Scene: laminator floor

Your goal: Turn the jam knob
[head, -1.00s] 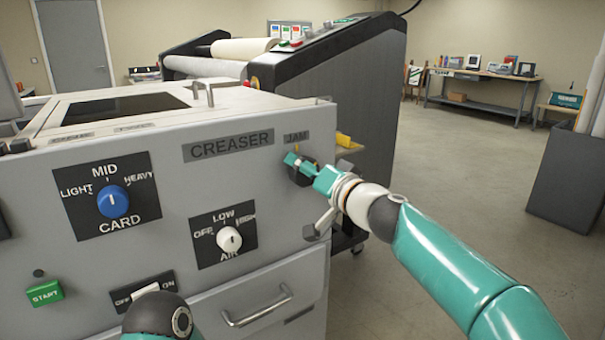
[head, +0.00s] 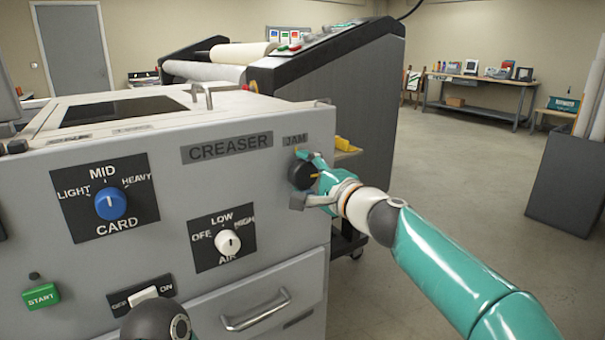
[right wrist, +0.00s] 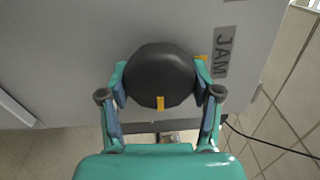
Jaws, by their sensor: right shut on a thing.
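The jam knob is a round black knob (head: 299,172) on the creaser's front panel, below the JAM label (head: 295,140). My right gripper (head: 305,175) is shut on it, one finger above and one below. In the right wrist view the knob (right wrist: 160,72) sits between the fingertips of my right gripper (right wrist: 160,82). The knob's yellow mark (right wrist: 160,103) points to the panel's right, about a quarter turn from the yellow panel mark (right wrist: 203,58) on the JAM label's side. My left gripper is out of view; only part of that arm shows at the bottom.
The creaser's panel also has a blue card knob (head: 111,204), a white air knob (head: 228,241), a green start button (head: 42,296) and a drawer handle (head: 256,310). A dark roller machine (head: 345,95) stands behind.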

